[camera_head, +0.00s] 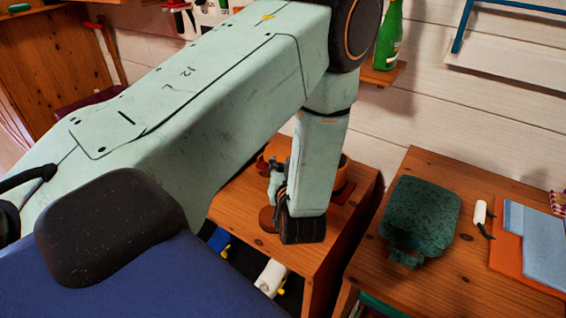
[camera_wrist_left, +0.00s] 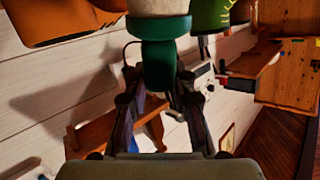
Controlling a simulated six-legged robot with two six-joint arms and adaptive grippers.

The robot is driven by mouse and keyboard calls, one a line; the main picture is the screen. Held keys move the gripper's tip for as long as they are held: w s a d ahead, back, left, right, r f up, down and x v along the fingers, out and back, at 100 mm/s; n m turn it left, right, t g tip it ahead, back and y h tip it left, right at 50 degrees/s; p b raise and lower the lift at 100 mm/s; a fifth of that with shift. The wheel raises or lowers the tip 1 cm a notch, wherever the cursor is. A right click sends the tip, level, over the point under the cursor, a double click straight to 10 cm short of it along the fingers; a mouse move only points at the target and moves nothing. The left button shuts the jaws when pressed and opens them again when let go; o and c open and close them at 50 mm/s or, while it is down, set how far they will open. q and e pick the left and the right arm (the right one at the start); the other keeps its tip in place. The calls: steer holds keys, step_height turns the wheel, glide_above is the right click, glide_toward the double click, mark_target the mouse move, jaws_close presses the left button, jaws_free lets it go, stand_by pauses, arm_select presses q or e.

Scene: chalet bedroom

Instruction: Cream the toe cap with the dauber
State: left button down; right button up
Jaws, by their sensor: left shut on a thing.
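My left arm crosses the head view from the left. My left gripper (camera_head: 275,182) is low in the middle, over the wooden stand, and largely hidden behind my own wrist. In the left wrist view my left gripper (camera_wrist_left: 160,78) is shut on a green-handled thing, likely the dauber (camera_wrist_left: 160,60), with a pale part above a green collar. An orange-tan object, perhaps the shoe (camera_head: 341,172), is on the stand behind my wrist. An orange surface, maybe the same shoe (camera_wrist_left: 62,20), fills the wrist view's top left. I cannot tell whether the dauber touches the toe cap.
A brown disc (camera_head: 267,219) lies on the wooden stand (camera_head: 262,246). On the right table (camera_head: 461,262) are a dark green board-like thing (camera_head: 421,212), a small white object (camera_head: 480,212) and light blue folded cloths (camera_head: 543,245). A green bottle (camera_head: 389,38) stands on a wall shelf.

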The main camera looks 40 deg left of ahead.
arm_select(q)
steer(key=shift+a+f+g, duration=0.3)
steer(key=shift+a, duration=0.15)
steer(key=shift+s+a+f+b, duration=0.1)
steer(key=shift+f+b, duration=0.1)
steer(key=shift+b, duration=0.1)
steer(key=shift+f+b, duration=0.45)
steer(key=shift+b, duration=0.1)
step_height(320, 180, down, 4)
steer(key=b, duration=0.3)
steer(key=shift+r, duration=0.15)
steer(key=shift+f+b, duration=0.25)
steer(key=shift+b, duration=0.2)
steer(key=shift+d+f, duration=0.1)
steer(key=shift+d, duration=0.1)
steer(key=shift+a, duration=0.1)
